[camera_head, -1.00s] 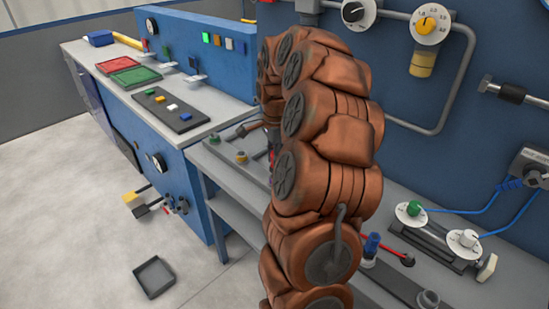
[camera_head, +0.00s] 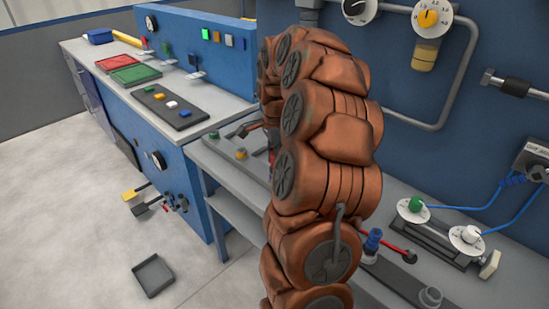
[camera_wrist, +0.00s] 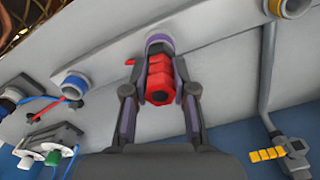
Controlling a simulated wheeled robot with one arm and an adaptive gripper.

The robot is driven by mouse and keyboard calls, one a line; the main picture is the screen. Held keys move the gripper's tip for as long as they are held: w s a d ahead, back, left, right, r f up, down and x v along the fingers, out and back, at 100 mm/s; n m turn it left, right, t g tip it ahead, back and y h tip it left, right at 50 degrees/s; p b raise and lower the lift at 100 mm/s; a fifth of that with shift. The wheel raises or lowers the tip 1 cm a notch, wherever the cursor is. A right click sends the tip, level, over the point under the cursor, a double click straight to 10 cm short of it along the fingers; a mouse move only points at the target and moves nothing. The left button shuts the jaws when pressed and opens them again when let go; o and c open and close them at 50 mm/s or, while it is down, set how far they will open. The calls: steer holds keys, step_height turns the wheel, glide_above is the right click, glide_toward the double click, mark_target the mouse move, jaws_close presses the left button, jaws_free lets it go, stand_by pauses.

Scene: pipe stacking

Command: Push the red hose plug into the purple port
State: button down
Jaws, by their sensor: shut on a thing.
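The red hose plug (camera_wrist: 159,86) is between the two fingers of my gripper (camera_wrist: 160,70) in the wrist view. My gripper is shut on it. The purple port (camera_wrist: 158,39) is a purple-grey ring on the pale panel, just beyond the plug's far end. The plug roughly lines up with the port and its far end overlaps the port's lower rim in the picture. I cannot tell whether it touches or has entered. In the head view my arm hides the gripper, plug and port.
A blue-ringed port (camera_wrist: 73,84) lies left of my gripper, and a yellow-ringed port (camera_wrist: 290,6) is at the upper right. Left are knobs with blue cables (camera_wrist: 45,148). A grey pipe with a yellow-handled valve (camera_wrist: 268,154) runs at right.

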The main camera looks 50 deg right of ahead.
steer(key=shift+f, duration=0.15)
steer(key=c, duration=0.9)
jaws_free()
steer(key=shift+o, duration=0.2)
step_height(320, 180, up, 11)
steer(key=shift+r, duration=0.5)
